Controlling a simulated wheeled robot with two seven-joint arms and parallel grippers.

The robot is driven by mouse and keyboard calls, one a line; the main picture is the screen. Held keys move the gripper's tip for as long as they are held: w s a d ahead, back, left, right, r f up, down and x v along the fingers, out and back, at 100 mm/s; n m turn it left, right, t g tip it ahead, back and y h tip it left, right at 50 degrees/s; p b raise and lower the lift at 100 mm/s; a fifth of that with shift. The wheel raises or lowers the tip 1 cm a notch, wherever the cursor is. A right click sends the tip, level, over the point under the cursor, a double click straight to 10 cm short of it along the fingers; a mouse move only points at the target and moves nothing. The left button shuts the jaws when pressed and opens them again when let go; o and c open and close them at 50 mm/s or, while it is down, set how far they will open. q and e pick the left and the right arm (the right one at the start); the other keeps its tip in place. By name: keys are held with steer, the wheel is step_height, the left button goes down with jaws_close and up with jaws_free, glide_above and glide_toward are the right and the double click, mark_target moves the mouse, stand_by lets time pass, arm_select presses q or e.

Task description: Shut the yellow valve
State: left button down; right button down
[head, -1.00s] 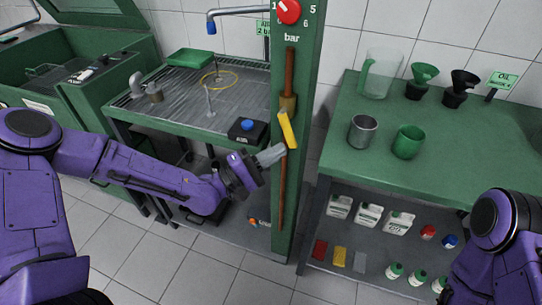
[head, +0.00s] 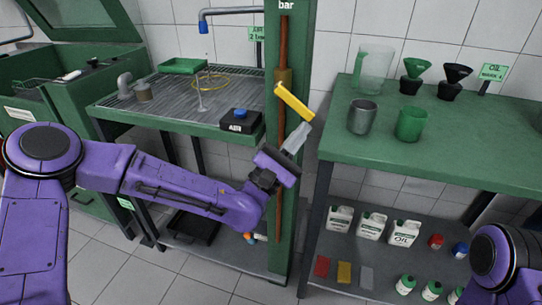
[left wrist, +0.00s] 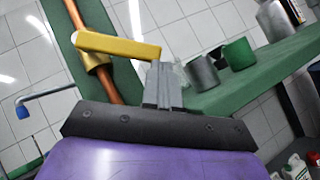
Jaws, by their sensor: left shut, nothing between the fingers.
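The yellow valve handle (head: 295,103) sits on a brass valve body (head: 284,77) on a copper pipe that runs down the green post. The handle slants down to the right, away from the pipe. In the left wrist view the yellow handle (left wrist: 120,48) sticks out sideways across the pipe from the brass body (left wrist: 97,63). My left gripper (head: 298,134) is shut and empty, with its fingertips just below the handle's free end. In the left wrist view the fingertips (left wrist: 162,72) are at that end; contact is not certain. My right gripper is out of view.
A green bench (head: 440,150) at right holds a metal cup (head: 362,117), a green mug (head: 411,124), a jug and funnels. Its lower shelf (head: 400,262) holds oil bottles. A grated table (head: 160,108) with a black button box (head: 240,121) stands left of the post (head: 290,190).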

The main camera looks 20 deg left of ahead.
arm_select(q)
steer(key=d+r+n+t+y+b, duration=0.2)
steer(key=n+t+y+b, duration=0.1)
steer(key=n+y, duration=0.3)
steer(key=d+r+n+t+y+b, duration=0.2)
steer(key=n+y+b, duration=0.4)
steer(key=n, duration=0.4)
steer(key=shift+r+t+y, duration=0.4)
steer(key=shift+r+y, duration=0.15)
steer(key=shift+y, duration=0.25)
steer(key=w+f+b+v, duration=0.2)
steer(key=b+v, duration=0.5)
steer(key=v, duration=0.6)
steer(key=shift+a, duration=0.15)
